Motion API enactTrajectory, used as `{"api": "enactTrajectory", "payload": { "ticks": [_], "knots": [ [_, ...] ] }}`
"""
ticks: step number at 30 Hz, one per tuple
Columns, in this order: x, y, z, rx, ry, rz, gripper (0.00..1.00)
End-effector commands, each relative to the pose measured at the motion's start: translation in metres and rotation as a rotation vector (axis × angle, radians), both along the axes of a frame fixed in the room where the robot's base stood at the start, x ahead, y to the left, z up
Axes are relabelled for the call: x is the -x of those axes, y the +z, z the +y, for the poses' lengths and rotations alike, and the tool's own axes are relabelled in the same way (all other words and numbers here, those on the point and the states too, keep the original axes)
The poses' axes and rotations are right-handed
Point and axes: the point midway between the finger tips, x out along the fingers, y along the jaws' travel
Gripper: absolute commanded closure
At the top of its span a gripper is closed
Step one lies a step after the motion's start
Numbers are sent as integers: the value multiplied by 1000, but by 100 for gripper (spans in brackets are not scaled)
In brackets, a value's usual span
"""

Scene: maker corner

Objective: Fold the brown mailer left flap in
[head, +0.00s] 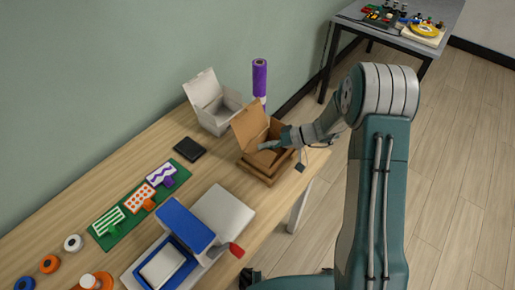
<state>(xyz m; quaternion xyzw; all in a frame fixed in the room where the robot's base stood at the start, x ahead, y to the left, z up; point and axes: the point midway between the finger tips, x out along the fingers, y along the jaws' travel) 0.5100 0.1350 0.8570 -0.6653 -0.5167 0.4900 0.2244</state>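The brown mailer (250,127) stands on the wooden table near its far right end. Its lid is raised at the back and its top is open. My gripper (264,146) reaches in from the right, over the mailer's opening, with its fingers low over the inside. It hides part of the right side and interior of the mailer. The left flap cannot be told apart clearly at this size. I cannot tell whether the fingers touch a flap or whether they are open or shut.
A white open box (216,112) and a purple roll (259,78) stand behind the mailer. A dark square pad (189,149) lies to its left. A blue and white press (186,220) and a green mat (101,229) with stamps are nearer. Bare wood surrounds the mailer's left.

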Motion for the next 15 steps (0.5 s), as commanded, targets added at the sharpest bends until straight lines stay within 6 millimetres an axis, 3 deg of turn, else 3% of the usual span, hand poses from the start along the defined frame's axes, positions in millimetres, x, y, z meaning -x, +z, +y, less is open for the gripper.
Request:
{"api": "enactTrajectory", "payload": {
  "ticks": [6,15],
  "knots": [
    [1,-11,24,2,1,1,62],
    [0,-12,27,1,0,0,62]
  ]
}}
